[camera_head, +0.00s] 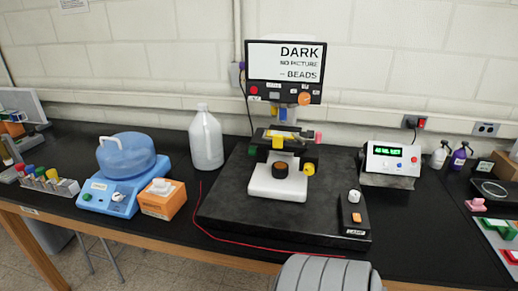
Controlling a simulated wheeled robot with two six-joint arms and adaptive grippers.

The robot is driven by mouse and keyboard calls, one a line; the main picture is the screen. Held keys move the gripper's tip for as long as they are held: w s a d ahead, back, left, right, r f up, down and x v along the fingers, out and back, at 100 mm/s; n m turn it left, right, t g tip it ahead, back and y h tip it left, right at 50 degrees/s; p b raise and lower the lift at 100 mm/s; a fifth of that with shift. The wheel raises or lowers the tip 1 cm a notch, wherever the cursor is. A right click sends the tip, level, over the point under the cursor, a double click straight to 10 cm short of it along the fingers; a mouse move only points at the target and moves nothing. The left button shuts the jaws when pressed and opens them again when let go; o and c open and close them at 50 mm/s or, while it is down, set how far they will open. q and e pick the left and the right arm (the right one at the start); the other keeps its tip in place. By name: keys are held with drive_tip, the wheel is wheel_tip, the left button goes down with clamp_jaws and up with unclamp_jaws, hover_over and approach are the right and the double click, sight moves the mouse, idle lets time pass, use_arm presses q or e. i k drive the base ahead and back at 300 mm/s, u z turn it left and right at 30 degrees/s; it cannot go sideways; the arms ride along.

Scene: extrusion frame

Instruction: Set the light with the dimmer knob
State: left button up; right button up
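The dimmer knob (353,196) is a small white knob on top of a black box labelled LAMP (354,233). An orange switch (357,217) sits below the knob on the same box. The box is at the right front of a dark platform (275,218) that carries a microscope with a white base (277,187). The screen (286,62) above the microscope reads DARK, NO PICTURE and BEADS. Neither gripper shows. A grey ribbed part of mine (328,275) is at the bottom edge, below the LAMP box and apart from it.
A red cord (240,242) runs along the platform's left and front edges. A white bottle (205,140), an orange tissue box (163,198) and a blue-lidded device (125,155) stand left. A device with a green display (392,160) stands behind the LAMP box.

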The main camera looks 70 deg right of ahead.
sight(354, 196)
drive_tip(key=u, duration=0.95)
drive_tip(key=k, duration=2.3)
drive_tip(key=z, duration=0.9)
